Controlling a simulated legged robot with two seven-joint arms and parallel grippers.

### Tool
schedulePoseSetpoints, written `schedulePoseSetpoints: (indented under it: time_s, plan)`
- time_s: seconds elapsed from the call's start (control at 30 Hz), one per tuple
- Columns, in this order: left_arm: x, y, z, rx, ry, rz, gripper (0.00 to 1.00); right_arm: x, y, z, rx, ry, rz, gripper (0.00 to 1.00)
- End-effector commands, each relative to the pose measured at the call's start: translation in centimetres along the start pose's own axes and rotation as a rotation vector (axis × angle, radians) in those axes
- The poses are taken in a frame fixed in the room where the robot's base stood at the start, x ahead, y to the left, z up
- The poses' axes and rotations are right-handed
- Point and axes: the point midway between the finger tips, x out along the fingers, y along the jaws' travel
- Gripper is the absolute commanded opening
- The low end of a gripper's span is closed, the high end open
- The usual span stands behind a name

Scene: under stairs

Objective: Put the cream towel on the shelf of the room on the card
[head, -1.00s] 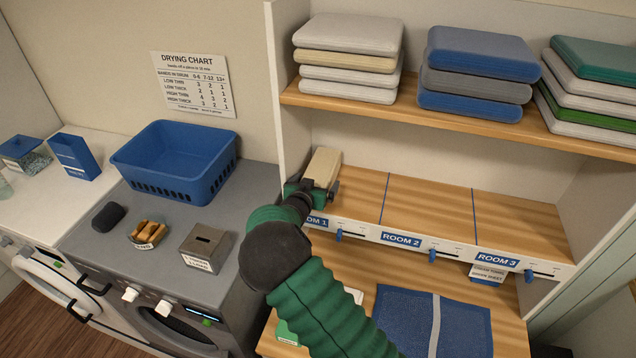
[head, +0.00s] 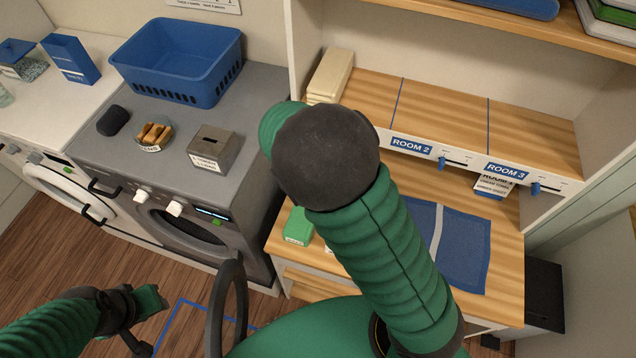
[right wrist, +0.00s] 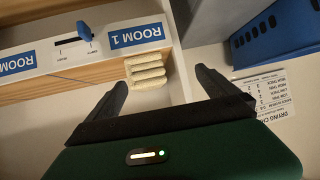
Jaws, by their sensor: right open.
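The folded cream towel (head: 330,76) lies at the left end of the lower shelf (head: 440,105), in the bay at the ROOM 1 label (right wrist: 135,37). It shows its folded edges in the right wrist view (right wrist: 147,72). My right gripper (right wrist: 160,82) is open and empty, with the towel beyond its fingers and apart from them. My own arm hides this gripper in the head view. A white card (head: 494,184) hangs below the ROOM 3 label; its room number is too small to read surely. My left gripper (head: 142,318) is low at the left; its jaws are unclear.
The ROOM 2 (head: 410,147) and ROOM 3 (head: 507,171) bays are empty, split by blue lines. A blue basket (head: 178,62) and a grey box (head: 212,150) stand on the machine at left. A blue mat (head: 462,250) and green box (head: 297,226) lie on the counter below.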

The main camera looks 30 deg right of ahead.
Motion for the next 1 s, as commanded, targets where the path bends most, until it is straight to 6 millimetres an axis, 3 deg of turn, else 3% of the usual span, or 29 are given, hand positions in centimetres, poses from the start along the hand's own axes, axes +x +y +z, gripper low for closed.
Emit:
schedulePoseSetpoints:
  time_s: [0.07, 0.17, 0.2, 0.3, 0.4, 0.5, 1.0]
  plan:
    - [0.0, 0.0, 0.0, 0.0, 0.0, 0.0, 0.33, -2.4, -0.9, 3.8, -0.047, -0.177, -0.16, 0.98]
    - [0.0, 0.0, 0.0, 0.0, 0.0, 0.0, 0.33, -8.5, -0.8, 9.9, -0.183, -0.435, -0.351, 0.98]
    - [0.0, 0.0, 0.0, 0.0, 0.0, 0.0, 0.33, -11.1, 0.2, 12.2, -0.254, -0.525, -0.396, 0.98]
    - [0.0, 0.0, 0.0, 0.0, 0.0, 0.0, 0.33, -16.1, 4.0, 16.3, -0.43, -0.693, -0.431, 0.98]
    - [0.0, 0.0, 0.0, 0.0, 0.0, 0.0, 0.33, -18.5, 7.1, 18.1, -0.548, -0.776, -0.413, 0.98]
    - [0.0, 0.0, 0.0, 0.0, 0.0, 0.0, 0.33, -19.0, 8.1, 18.7, -0.589, -0.802, -0.401, 0.98]
    - [0.0, 0.0, 0.0, 0.0, 0.0, 0.0, 0.33, -18.9, 8.0, 18.6, -0.588, -0.8, -0.404, 0.98]
